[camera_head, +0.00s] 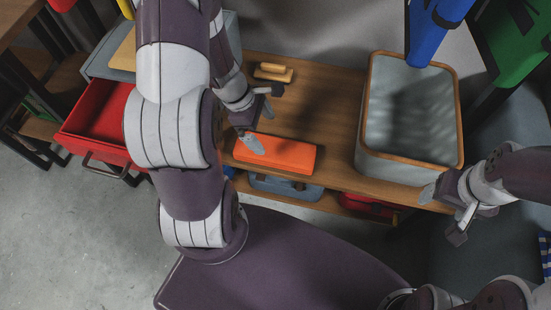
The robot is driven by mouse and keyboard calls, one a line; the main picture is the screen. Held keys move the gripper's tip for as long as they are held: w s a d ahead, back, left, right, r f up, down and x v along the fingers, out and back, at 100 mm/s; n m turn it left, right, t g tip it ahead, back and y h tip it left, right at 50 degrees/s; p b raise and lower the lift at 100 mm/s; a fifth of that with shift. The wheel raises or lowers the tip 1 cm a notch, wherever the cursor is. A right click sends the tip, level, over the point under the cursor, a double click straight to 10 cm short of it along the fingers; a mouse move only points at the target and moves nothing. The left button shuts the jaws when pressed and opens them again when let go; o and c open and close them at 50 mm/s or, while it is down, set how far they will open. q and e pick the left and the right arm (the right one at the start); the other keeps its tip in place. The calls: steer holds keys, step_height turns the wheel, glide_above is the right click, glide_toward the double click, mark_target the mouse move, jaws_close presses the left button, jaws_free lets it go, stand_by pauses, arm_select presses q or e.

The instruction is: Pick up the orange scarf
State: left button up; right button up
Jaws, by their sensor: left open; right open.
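The orange scarf (288,156) looks like a flat folded rectangle lying near the front edge of the wooden shelf. My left gripper (262,117) is open above the scarf's left part, and one of its fingers covers the scarf's upper left corner. I cannot tell whether that finger touches the scarf. My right gripper (441,214) is open and empty, off the shelf's front right corner, below the grey bin and away from the scarf.
A grey bin with a wooden rim (363,120) stands on the shelf (318,105) to the right. A small yellow-handled tool (273,72) lies behind the scarf. An open red drawer (100,118) juts out at left. A blue thing (432,28) hangs behind the bin.

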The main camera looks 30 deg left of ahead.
mark_target(274, 148)
arm_select(q)
steer(key=b+x, duration=0.5)
steer(key=x, duration=0.4)
steer(key=shift+s+f+b, duration=0.1)
steer(key=shift+f+b, duration=0.15)
steer(key=shift+b, duration=0.1)
steer(key=shift+r, duration=0.15)
steer(key=c, duration=0.8)
